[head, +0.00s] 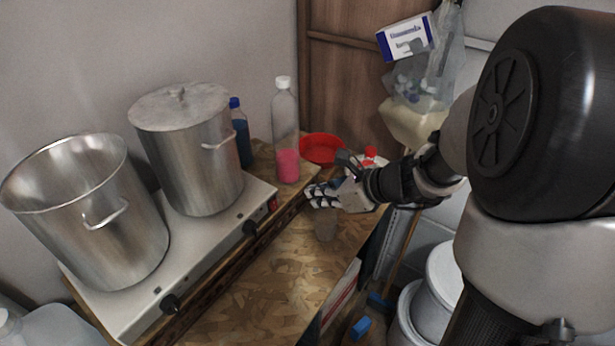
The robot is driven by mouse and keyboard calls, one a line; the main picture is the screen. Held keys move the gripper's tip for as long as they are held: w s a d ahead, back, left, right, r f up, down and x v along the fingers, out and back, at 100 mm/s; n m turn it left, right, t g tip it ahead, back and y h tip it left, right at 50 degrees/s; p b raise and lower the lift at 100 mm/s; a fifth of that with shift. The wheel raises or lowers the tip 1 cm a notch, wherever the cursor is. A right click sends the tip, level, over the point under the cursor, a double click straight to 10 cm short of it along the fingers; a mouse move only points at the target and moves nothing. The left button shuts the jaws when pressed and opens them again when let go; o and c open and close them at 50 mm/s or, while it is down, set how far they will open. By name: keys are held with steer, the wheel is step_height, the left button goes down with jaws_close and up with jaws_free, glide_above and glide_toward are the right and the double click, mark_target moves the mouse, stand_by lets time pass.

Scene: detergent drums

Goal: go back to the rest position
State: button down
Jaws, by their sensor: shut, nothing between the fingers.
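My gripper (326,194) shows in the head view near the middle, at the end of my arm, which reaches in from the right. Its fingers are shut with nothing between them and point left over the wooden board counter (255,290). It is to the right of and in front of the clear bottle with pink liquid (287,165). It seems apart from the bottle, though the exact gap cannot be told.
Two steel pots, one open (95,220) and one lidded (190,150), stand on a burner plate (215,250). A blue bottle (240,135), a red bowl (322,148) and a small cup (326,228) stand nearby. White drums (445,275) are below right.

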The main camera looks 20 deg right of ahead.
steer(key=s+a+r+n+g+h+b, duration=0.1)
steer(key=s+a+n+g+b, duration=0.3)
steer(key=s+a+n, duration=0.85)
steer(key=s+d+n+h+b, duration=0.3)
steer(key=s+d+n+h, duration=0.2)
steer(key=s+n, duration=0.5)
steer(key=d+f+n, duration=0.1)
steer(key=d+n, duration=0.1)
steer(key=n, duration=0.4)
steer(key=shift+s+d, duration=0.1)
